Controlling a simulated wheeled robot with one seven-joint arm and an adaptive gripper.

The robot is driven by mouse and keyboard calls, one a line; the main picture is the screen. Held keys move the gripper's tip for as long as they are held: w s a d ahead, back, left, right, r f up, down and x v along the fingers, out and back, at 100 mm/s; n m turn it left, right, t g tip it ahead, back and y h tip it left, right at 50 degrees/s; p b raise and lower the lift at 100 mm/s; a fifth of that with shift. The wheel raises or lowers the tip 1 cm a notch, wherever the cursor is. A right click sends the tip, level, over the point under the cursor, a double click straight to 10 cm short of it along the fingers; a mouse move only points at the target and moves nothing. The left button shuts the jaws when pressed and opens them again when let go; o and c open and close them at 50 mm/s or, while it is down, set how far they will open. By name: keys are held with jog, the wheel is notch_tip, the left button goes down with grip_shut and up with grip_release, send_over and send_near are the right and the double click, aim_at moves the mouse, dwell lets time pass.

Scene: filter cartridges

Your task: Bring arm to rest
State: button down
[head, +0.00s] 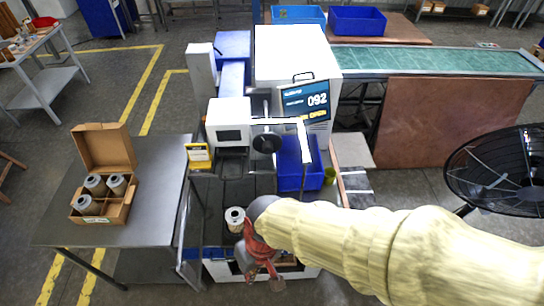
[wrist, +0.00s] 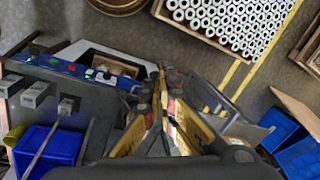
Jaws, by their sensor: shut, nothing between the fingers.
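My gripper (head: 262,278) hangs below my cream-covered arm over the front of the machine in the head view. In the wrist view its yellow-edged fingers (wrist: 161,76) come together at the tips with nothing between them. A grey filter cartridge (head: 235,219) stands upright on the dark machine bed, just left of and behind my gripper; I cannot tell whether they touch. An open cardboard box (head: 112,214) on the left table holds several cartridges (head: 97,186) in its compartments.
A black fan (head: 500,170) stands at right. The steel table (head: 150,200) is bare around the box. The wrist view shows a crate of many cartridges (wrist: 232,20).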

jog(key=w+d+r+m+t+b, duration=0.2)
jog(key=d+r+b, duration=0.1)
jog(key=d, duration=0.5)
jog(key=w+d+r+m+t+h+b, duration=0.1)
jog(key=w+d+r+m+t+b, duration=0.1)
jog(key=d, duration=0.7)
jog(key=w+d+r+m+t+h+b, duration=0.1)
jog(key=d+r+m+t+b, duration=0.1)
jog(key=d, duration=0.6)
jog(key=r+b, duration=0.1)
jog(key=b, duration=0.1)
jog(key=shift+w+d+r+b, duration=0.25)
jog(key=shift+w+r+b, duration=0.05)
jog(key=shift+w+r, duration=0.1)
